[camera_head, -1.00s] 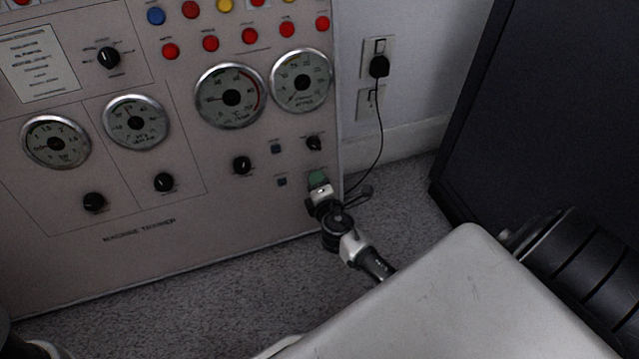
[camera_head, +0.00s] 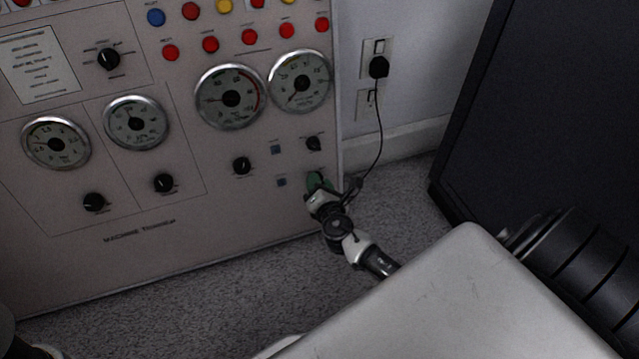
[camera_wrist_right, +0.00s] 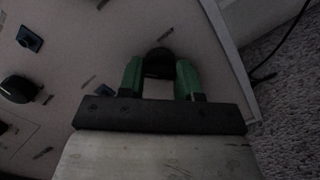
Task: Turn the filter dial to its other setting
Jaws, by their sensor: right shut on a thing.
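The instrument panel (camera_head: 200,190) carries several black dials with labels too small to read. My left gripper is not in view.
A wall socket with a black plug (camera_head: 379,66) and hanging cable is right of the panel. A dark cabinet (camera_head: 560,110) stands at the right. Carpet (camera_head: 200,280) lies below.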

